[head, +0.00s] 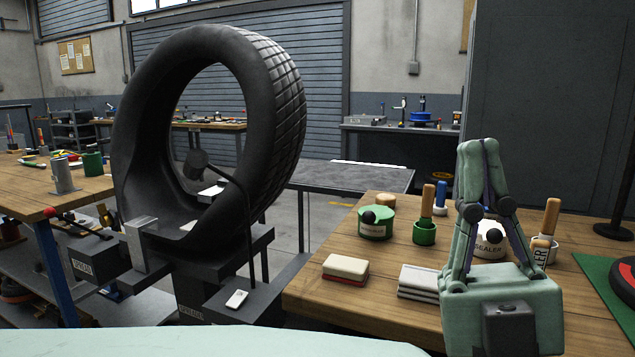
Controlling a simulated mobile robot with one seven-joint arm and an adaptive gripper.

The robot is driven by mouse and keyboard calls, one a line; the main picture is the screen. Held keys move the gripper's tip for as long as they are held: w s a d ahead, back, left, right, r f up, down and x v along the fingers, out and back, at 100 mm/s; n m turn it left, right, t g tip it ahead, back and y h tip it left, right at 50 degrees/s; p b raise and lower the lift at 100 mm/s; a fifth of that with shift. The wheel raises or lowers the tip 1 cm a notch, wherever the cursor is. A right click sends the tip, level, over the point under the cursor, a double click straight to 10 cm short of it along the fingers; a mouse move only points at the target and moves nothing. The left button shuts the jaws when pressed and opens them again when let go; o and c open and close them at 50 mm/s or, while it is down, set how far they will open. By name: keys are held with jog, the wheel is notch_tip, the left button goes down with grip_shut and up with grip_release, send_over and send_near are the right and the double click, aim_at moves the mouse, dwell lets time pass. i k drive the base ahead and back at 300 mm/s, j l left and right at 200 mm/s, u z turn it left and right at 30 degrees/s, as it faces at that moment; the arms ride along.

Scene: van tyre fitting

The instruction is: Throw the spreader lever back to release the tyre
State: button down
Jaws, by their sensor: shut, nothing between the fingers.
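The tyre (275,110) stands upright on a dark spreader stand (245,240) left of centre. The spreader lever (70,222) is a thin rod with a red knob at its left end. It leans out to the left above a grey box (95,262) whose label seems to read SPREAD. A light metal upright (139,245) stands against the lower left of the tyre. My gripper (479,146) is at the right, pointing up, with its fingers shut and empty. It is well apart from the lever and the tyre.
A wooden bench (350,300) at the right holds a green pot (375,223), a red-and-white block (346,268) and several other pots and tools. A black lamp (196,163) on a bent stem stands before the tyre opening. Another bench (100,190) is at the left.

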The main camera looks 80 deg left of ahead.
aim_at(50, 212)
jog(key=u, duration=3.95)
jog(key=i+j+z, duration=0.15)
jog(key=i+j, duration=0.2)
jog(key=j, duration=0.15)
